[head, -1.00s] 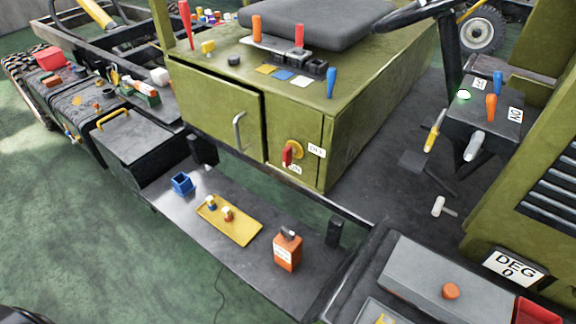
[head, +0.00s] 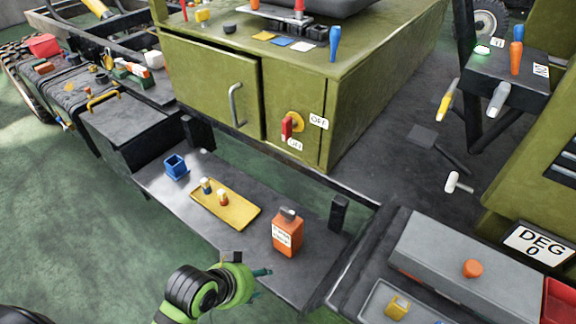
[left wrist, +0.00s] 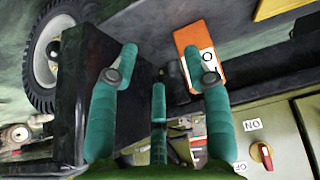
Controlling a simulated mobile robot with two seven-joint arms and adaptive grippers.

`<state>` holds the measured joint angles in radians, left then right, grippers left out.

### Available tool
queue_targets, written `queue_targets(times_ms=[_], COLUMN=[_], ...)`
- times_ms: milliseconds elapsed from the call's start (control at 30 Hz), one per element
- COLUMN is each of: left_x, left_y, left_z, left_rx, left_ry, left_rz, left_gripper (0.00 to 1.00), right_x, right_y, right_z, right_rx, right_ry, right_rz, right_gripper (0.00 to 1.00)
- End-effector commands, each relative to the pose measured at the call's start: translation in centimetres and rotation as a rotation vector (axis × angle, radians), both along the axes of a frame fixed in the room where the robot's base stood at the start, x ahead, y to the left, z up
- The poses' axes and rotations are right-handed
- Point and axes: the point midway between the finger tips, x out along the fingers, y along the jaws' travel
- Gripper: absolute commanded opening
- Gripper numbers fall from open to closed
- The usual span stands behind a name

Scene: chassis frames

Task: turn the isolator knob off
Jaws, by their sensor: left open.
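The isolator knob (head: 288,126) is a red handle on a yellow disc, on the front of the olive cabinet (head: 345,110). Its handle points down towards the ON label (head: 295,145); the OFF label (head: 319,122) is to its right. In the left wrist view the red knob (left wrist: 266,156) shows at lower right, beside the ON label (left wrist: 252,124). My left gripper (head: 262,271) is at lower centre of the head view, in front of the shelf and well apart from the knob. In the left wrist view its teal fingers (left wrist: 165,75) are spread and empty. My right gripper is out of view.
An orange bottle (head: 287,237) stands on the dark shelf (head: 270,267) near my left gripper. A cabinet door handle (head: 235,104) projects left of the knob.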

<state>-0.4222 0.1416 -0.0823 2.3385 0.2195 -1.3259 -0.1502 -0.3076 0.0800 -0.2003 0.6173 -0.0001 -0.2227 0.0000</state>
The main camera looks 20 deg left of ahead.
Motion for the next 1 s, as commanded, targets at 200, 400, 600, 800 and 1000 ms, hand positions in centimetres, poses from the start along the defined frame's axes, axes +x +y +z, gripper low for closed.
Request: queue_targets(times_ms=[200, 400, 600, 800, 1000], left_x=[7.7, 15.4, 22.1, 24.4, 27.1], left_y=[-1.2, -0.8, 2.0, 3.4, 2.5], left_z=[3.4, 9.0, 16.5, 19.2, 19.3], left_rx=[-0.103, -0.199, -0.279, -0.304, -0.304], left_ry=[-0.249, -0.536, -0.839, -0.939, -0.939], left_rz=[-0.085, -0.106, -0.043, 0.001, 0.001], left_gripper=[0.49, 0.49, 0.49, 0.49, 0.49], right_x=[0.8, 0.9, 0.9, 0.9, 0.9], right_y=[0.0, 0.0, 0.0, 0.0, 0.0], right_z=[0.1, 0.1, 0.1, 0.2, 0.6], right_rx=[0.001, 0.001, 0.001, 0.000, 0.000], right_ry=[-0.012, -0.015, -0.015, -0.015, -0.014], right_rz=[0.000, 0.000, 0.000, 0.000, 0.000], right_gripper=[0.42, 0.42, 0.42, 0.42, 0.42])
